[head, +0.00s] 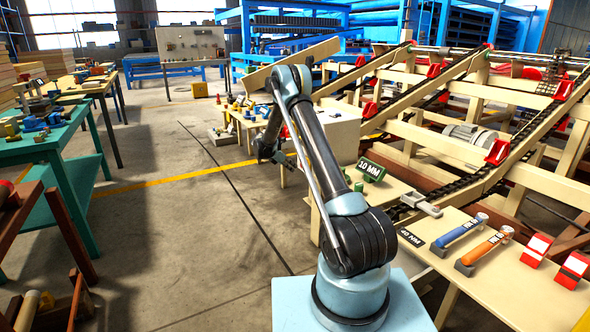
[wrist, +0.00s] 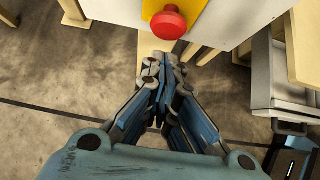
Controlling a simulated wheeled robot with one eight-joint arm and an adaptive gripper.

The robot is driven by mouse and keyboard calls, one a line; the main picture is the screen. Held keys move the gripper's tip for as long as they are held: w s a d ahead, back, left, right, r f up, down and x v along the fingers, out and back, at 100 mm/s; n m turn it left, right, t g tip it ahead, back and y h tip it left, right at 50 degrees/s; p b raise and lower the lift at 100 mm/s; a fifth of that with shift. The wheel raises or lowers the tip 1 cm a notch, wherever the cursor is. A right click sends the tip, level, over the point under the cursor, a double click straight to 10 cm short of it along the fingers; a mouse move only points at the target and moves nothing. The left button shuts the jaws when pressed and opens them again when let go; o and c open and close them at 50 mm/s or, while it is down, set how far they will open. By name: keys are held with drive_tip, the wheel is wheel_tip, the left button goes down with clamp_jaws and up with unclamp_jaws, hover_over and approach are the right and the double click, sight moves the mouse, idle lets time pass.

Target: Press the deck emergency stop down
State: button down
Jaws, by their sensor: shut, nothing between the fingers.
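The emergency stop is a round red mushroom button (wrist: 168,22) on a yellow backing, set on a pale panel (wrist: 215,25) at the top of the wrist view. My gripper (wrist: 165,72) is shut and empty, its blue and grey fingers pointing toward the button. The fingertips appear just below the button in the picture, with a small gap between them. The button looks raised. In the head view my gripper (head: 268,152) hangs low beside a pale box (head: 337,135); I cannot make out the button there.
A wooden bench (head: 465,285) at right carries blue and orange handled tools and red blocks. A green 10 MM sign (head: 371,170) stands behind it. The chain conveyor frame (head: 450,150) fills the right. A green table (head: 60,135) stands at left; the floor (head: 190,220) between is open.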

drive_tip(key=v, duration=1.1)
drive_tip(key=shift+a+f, duration=0.35)
drive_tip(key=shift+a, duration=0.05)
drive_tip(key=shift+d, duration=0.1)
